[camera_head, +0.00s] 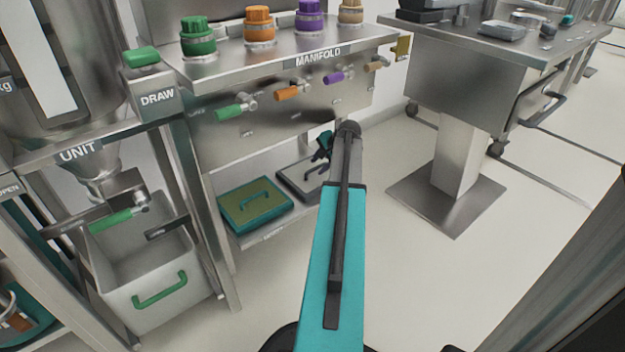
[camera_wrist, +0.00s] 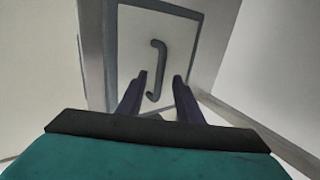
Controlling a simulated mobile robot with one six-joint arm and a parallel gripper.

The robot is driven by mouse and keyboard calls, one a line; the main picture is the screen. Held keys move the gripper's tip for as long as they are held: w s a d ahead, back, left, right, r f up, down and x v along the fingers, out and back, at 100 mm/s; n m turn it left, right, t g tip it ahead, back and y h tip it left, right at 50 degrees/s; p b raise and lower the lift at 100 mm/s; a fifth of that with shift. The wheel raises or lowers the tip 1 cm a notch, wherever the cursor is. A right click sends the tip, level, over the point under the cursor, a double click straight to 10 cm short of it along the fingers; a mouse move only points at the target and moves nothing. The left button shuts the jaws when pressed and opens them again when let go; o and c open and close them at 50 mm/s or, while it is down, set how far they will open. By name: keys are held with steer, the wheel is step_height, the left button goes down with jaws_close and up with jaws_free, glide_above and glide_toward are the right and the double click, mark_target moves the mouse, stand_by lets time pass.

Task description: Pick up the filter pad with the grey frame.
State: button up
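The filter pad with the grey frame (camera_head: 298,176) lies on the low shelf under the manifold, on the right side. My gripper (camera_head: 322,150) is over its right part in the head view, and my arm hides part of it. In the wrist view the grey-framed pad (camera_wrist: 134,65) has a pale face and a dark grey bar handle (camera_wrist: 155,68). My gripper (camera_wrist: 160,78) has its two dark fingers apart, one on each side of the handle's lower end in the picture. Nothing is held between them. I cannot tell whether the fingers touch the pad.
A green-framed filter pad (camera_head: 254,205) lies to the left on the same shelf (camera_head: 262,234). The manifold (camera_head: 300,85) with coloured caps and levers is above. A grey bin (camera_head: 150,275) with a green handle stands at left. Open floor (camera_head: 420,280) lies to the right.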

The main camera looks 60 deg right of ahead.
steer(key=shift+b+x, duration=0.3)
steer(key=shift+x, duration=0.7)
steer(key=shift+c, duration=0.5)
jaws_close()
